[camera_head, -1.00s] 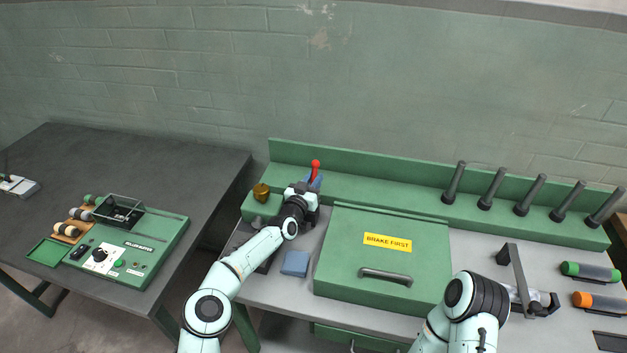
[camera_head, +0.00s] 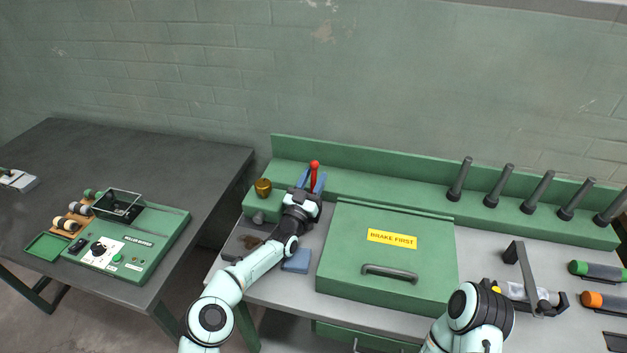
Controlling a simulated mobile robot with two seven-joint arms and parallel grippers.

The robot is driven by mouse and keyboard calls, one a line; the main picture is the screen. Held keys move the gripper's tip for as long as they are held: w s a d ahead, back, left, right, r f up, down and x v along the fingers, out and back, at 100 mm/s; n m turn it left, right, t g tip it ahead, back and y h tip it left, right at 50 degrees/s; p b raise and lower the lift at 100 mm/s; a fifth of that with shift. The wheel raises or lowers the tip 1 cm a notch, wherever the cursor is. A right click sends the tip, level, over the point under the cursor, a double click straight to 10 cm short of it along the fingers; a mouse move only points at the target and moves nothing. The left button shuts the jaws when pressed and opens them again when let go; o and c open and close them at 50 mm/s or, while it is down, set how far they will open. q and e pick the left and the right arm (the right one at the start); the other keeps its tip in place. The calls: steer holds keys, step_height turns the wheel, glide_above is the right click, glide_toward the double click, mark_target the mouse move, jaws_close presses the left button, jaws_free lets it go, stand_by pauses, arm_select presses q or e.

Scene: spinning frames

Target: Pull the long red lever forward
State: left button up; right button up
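The red lever (camera_head: 314,168) stands upright at the back of the green machine, left of the lidded box. Its rounded red top shows; its lower part is hidden behind my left gripper. My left gripper (camera_head: 311,182) is at the lever, with its blue fingers spread to either side of the red shaft. It looks open, with a gap between finger and lever. My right arm shows at the lower right; its gripper is hidden or outside the picture.
A green lid marked BRAKE FIRST (camera_head: 391,238) lies right of my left arm. A brass knob (camera_head: 263,187) sits left of the lever, and a blue block (camera_head: 296,261) lies in front. Several dark spindles (camera_head: 460,180) stand along the back right.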

mark_target(314, 164)
arm_select(q)
step_height(314, 164, up, 10)
steer(key=shift+r+b, duration=0.2)
steer(key=shift+b, duration=0.2)
step_height(314, 164, up, 10)
steer(key=p, duration=0.1)
steer(key=shift+f, duration=0.25)
arm_select(e)
steer(key=shift+r, duration=0.1)
